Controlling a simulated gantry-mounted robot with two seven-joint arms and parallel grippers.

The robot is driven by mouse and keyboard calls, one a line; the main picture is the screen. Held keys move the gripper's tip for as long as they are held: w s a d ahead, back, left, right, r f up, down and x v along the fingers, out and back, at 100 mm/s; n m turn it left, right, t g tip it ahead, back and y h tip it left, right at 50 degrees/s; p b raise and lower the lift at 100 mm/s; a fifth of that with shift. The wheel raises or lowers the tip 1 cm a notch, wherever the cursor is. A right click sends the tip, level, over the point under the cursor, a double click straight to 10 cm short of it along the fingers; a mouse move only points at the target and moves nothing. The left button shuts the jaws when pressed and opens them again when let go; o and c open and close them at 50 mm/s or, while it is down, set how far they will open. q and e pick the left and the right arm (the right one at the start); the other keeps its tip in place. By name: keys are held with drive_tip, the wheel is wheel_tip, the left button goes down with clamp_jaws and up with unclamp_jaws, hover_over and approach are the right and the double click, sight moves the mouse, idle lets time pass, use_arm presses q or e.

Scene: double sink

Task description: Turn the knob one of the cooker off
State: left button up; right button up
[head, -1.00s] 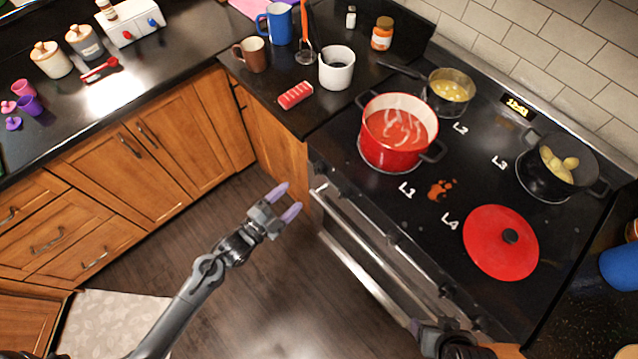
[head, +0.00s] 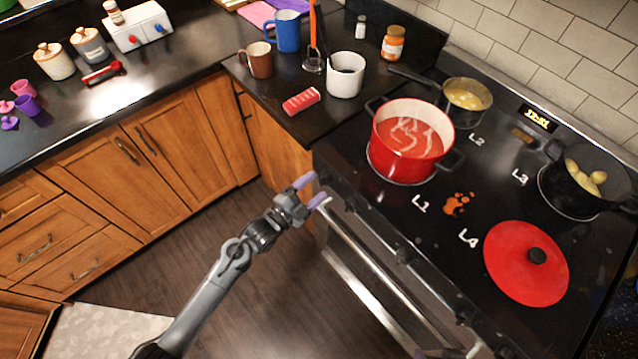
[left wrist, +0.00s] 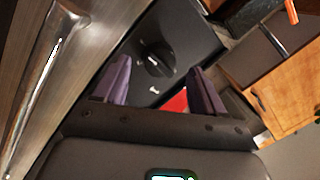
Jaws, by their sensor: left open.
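The black cooker (head: 437,228) stands on the right in the head view, with dark knobs along its front edge. My left gripper (head: 316,191) is open and empty at the cooker's front left corner, beside the knob panel. In the left wrist view, a round black knob (left wrist: 157,60) with a light mark shows between the spread purple fingers of the left gripper (left wrist: 163,88). The fingers appear apart from the knob. Which number the knob bears cannot be read.
A red pot (head: 382,153) stands at L1, a small pan (head: 463,112) at L2 and a black pot (head: 560,187) at L3. A red lid (head: 512,272) lies at L4. The oven handle (head: 375,260) runs below the knobs. The floor in front is clear.

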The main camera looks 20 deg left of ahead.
sight(324, 179)
use_arm(q)
drive_tip(key=shift+x, duration=1.4)
drive_tip(key=c, duration=1)
